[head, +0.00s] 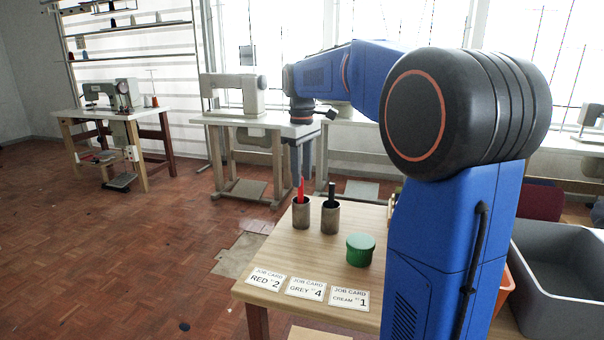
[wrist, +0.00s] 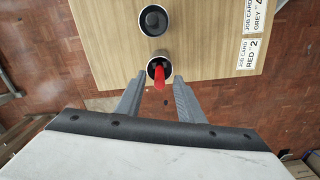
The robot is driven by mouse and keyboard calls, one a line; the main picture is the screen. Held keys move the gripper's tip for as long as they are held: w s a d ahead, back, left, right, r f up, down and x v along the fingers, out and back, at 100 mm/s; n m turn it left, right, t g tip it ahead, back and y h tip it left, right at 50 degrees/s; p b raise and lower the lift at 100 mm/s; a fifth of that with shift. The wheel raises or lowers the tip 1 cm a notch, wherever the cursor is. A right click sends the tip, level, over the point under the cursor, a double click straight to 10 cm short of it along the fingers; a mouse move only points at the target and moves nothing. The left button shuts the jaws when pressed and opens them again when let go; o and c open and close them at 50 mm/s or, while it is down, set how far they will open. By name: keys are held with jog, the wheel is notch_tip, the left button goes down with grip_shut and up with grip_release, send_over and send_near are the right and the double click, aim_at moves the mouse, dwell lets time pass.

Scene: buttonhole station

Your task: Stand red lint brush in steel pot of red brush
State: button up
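The red lint brush (head: 301,188) stands in the left steel pot (head: 301,215), its red handle rising above the rim and leaning slightly. In the wrist view the red brush (wrist: 159,76) shows at the mouth of the pot (wrist: 160,58), its lower part hidden inside. My gripper (head: 298,172) points down just above this pot. In the wrist view its two fingers (wrist: 159,82) are spread to either side of the red handle, with a gap on both sides.
A second steel pot (head: 331,219) with a dark brush (head: 332,192) stands close to the right. A green lidded tub (head: 360,250) and several job cards (head: 304,288) lie nearer on the wooden table (head: 270,255). A grey bin (head: 550,300) is at the right.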

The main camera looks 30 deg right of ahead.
notch_tip(320, 180, up, 17)
jog(key=shift+r, duration=0.2)
dwell(0.6)
dwell(0.8)
